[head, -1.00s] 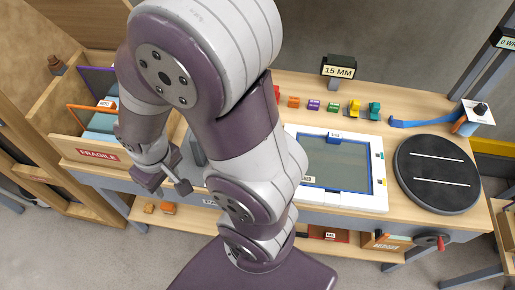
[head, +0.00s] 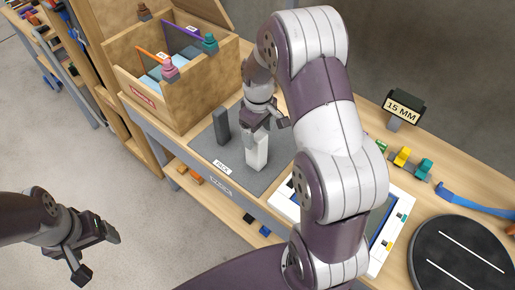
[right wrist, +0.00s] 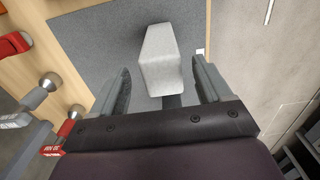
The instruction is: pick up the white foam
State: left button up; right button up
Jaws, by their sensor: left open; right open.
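The white foam (head: 257,152) is a pale upright block on the grey mat (head: 205,147). My right gripper (head: 266,124) is open and points down at the top of the foam. In the right wrist view, the foam (right wrist: 167,60) shows between and ahead of the two spread fingers (right wrist: 160,86), with a gap on each side. I cannot tell how far the fingertips reach down past its top. My left gripper (head: 97,258) is open and empty over the floor at the lower left.
A dark grey block (head: 221,126) stands left of the foam on the mat. A wooden crate (head: 140,93) with coloured tools stands behind left. A white-framed panel (head: 386,240), a black turntable (head: 462,255) and a 15 MM sign (head: 402,106) are to the right.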

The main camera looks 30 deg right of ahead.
aim_at(256, 150)
jog(key=f, duration=0.3)
jog(key=f+p, duration=0.1)
jog(key=f, duration=0.1)
jog(key=shift+w+a+f, duration=0.1)
jog(key=shift+w+a, duration=0.15)
jog(key=shift+w, duration=0.05)
jog(key=shift+s, duration=0.1)
jog(key=c, duration=1)
